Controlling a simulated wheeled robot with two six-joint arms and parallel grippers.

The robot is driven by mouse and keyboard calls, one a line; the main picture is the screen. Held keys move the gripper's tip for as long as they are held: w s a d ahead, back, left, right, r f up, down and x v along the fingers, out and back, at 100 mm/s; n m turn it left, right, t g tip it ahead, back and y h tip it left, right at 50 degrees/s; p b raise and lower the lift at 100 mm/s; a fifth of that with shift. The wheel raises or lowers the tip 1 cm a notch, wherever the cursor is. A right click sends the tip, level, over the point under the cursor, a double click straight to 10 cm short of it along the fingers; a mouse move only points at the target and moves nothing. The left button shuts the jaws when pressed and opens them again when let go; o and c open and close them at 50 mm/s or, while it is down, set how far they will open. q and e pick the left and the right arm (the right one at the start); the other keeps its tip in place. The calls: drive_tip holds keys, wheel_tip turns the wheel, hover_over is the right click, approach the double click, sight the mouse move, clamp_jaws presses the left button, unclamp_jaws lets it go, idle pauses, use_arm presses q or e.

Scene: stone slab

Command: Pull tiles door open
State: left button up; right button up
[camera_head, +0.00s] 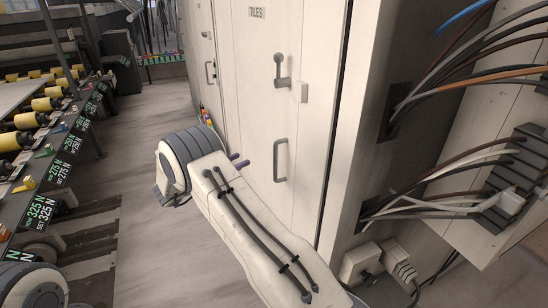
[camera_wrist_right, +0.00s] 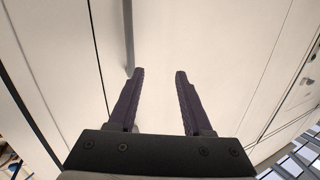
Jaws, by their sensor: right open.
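The tiles door (camera_head: 258,75) is a pale cabinet door with a "TILES" label near its top. It looks closed. Its grey vertical bar handle (camera_head: 275,160) stands on the door's lower part. My right gripper (camera_head: 240,160) is close to the door, left of the handle, with its purple fingertips pointing towards the door. In the right wrist view its dark fingers (camera_wrist_right: 160,72) are spread with nothing between them. A grey bar, probably the handle (camera_wrist_right: 129,40), shows beyond the tip of the left finger, not between the fingers. My left gripper is out of view.
A lever latch (camera_head: 281,72) and a small pale box (camera_head: 302,92) are above the handle. A neighbouring door handle (camera_head: 209,72) is further left. Cables (camera_head: 470,75) hang at right. A roller conveyor (camera_head: 30,120) runs along the left. The floor (camera_head: 150,235) between is clear.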

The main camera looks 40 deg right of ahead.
drive_tip(key=shift+s+d+f+m+g+h+p, duration=0.2)
drive_tip(key=shift+s+d+g+p, duration=0.4)
drive_tip(key=shift+d, duration=1.45)
drive_tip(key=shift+s+d+f+m+g+h+p, duration=0.15)
drive_tip(key=shift+s+d+m+g+p, duration=0.4)
drive_tip(key=shift+d, duration=1.55)
drive_tip(key=shift+s+d+f+m+g+h+p, duration=0.1)
drive_tip(key=shift+s+d+f+g+p, duration=0.4)
drive_tip(key=shift+d, duration=1.55)
drive_tip(key=shift+s+r, duration=0.25)
drive_tip(key=shift+s, duration=0.05)
clamp_jaws()
